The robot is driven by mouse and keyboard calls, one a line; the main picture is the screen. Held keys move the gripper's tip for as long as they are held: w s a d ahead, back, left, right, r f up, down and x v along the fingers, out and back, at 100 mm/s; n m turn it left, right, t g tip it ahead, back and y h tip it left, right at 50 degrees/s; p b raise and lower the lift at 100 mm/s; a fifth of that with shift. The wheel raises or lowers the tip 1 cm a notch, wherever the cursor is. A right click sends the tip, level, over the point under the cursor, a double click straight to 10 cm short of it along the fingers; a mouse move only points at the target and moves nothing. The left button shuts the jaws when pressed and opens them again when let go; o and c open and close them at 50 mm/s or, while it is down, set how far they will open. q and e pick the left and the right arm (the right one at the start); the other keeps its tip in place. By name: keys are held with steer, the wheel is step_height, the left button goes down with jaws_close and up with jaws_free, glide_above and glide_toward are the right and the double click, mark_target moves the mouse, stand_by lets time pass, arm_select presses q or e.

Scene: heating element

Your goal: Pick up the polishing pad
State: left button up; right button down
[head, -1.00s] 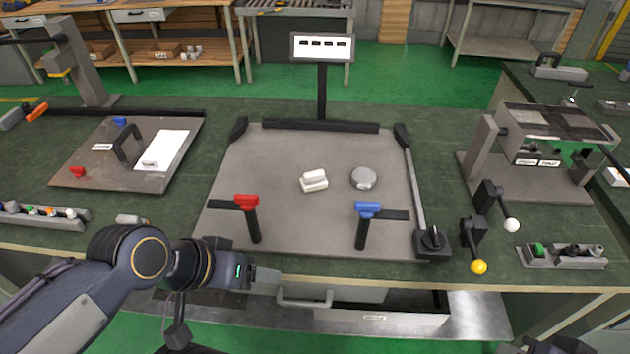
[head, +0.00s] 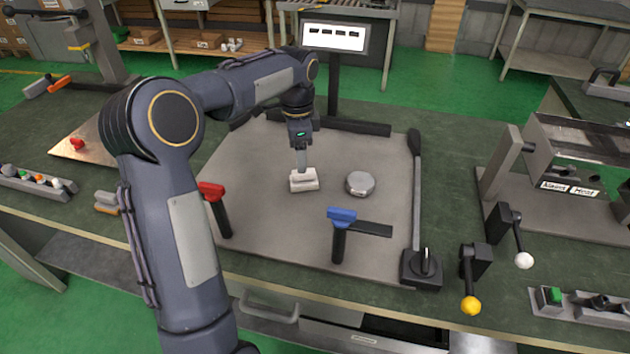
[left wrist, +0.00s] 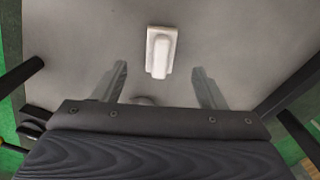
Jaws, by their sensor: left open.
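The polishing pad, a white block with a raised grip (head: 304,180), lies on the grey plate (head: 260,225) in the head view. In the left wrist view the pad (left wrist: 160,52) sits ahead of and between the two fingers. I cannot tell the exact height above the pad. My right gripper is not in view.
A round grey metal disc (head: 360,183) lies just right of the pad. A red-topped post (head: 216,205) and a blue-topped post (head: 341,230) stand near the plate's front. A dark lever (head: 417,200) runs along its right edge, and a display (head: 334,37) stands behind.

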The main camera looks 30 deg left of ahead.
mark_target(304, 175)
arm_select(q)
steer(key=f, duration=0.8)
steer(key=shift+w+d, duration=0.3)
steer(key=shift+c, duration=0.2)
steer(key=shift+r, duration=0.1)
steer(key=c, duration=1.1)
steer(key=shift+c, duration=0.2)
steer(key=shift+r, duration=0.1)
